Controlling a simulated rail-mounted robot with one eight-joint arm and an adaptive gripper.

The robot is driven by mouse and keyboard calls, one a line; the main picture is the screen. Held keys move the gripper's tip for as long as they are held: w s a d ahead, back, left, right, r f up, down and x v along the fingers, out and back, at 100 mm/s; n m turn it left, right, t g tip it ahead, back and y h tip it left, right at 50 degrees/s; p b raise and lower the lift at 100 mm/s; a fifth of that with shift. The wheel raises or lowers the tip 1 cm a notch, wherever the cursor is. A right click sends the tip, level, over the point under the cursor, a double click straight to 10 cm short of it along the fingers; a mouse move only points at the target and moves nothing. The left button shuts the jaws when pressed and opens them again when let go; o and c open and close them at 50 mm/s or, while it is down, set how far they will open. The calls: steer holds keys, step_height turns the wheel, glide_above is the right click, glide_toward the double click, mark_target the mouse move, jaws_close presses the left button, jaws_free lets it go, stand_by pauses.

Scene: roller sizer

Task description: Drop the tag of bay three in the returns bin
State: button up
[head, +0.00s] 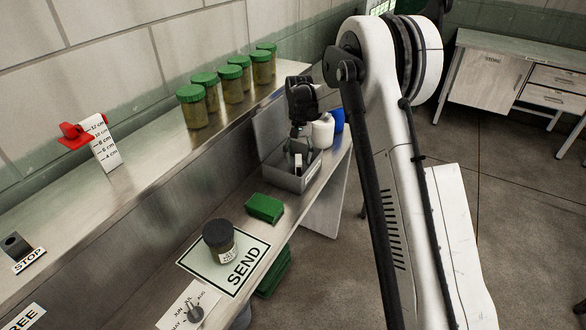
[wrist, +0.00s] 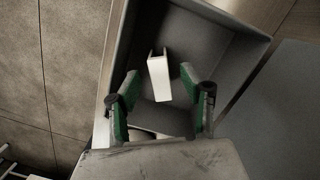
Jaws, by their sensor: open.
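A small white folded tag (head: 298,161) is at the grey open-topped bin (head: 288,180) on the lower bench. The wrist view shows the tag (wrist: 160,78) inside the bin (wrist: 225,55), ahead of and between my fingertips, with a gap to each finger. I cannot tell whether it rests on the bin floor, and no bay number is readable on it. My gripper (head: 299,130) is over the bin, pointing down. Its green-padded fingers (wrist: 160,90) are spread apart and hold nothing.
A white bottle (head: 322,131) and a blue container (head: 337,120) stand just beyond the bin. A green block (head: 264,207) and a dark-lidded jar (head: 218,238) on the SEND mat (head: 242,262) are nearer. Several green-lidded jars (head: 205,90) line the upper shelf.

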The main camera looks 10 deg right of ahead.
step_height(320, 180, up, 12)
steer(key=w, duration=0.1)
steer(key=shift+w+d, duration=0.15)
steer(key=shift+w, duration=0.05)
steer(key=shift+f, duration=0.1)
stand_by(0.3)
steer(key=s+r+n+t, duration=0.1)
steer(key=s+r+t, duration=0.1)
steer(key=s+r, duration=0.7)
steer(key=s+r+t, duration=0.2)
steer(key=s+r, duration=0.4)
steer(key=s, duration=0.7)
steer(key=s+f+t, duration=0.2)
steer(key=s+f, duration=0.1)
steer(key=s, duration=0.7)
steer(key=s+f+n+t, duration=0.1)
steer(key=s+f+t, duration=0.1)
steer(key=s, duration=0.9)
steer(key=shift+f+t, duration=0.3)
steer(key=shift+f, duration=0.4)
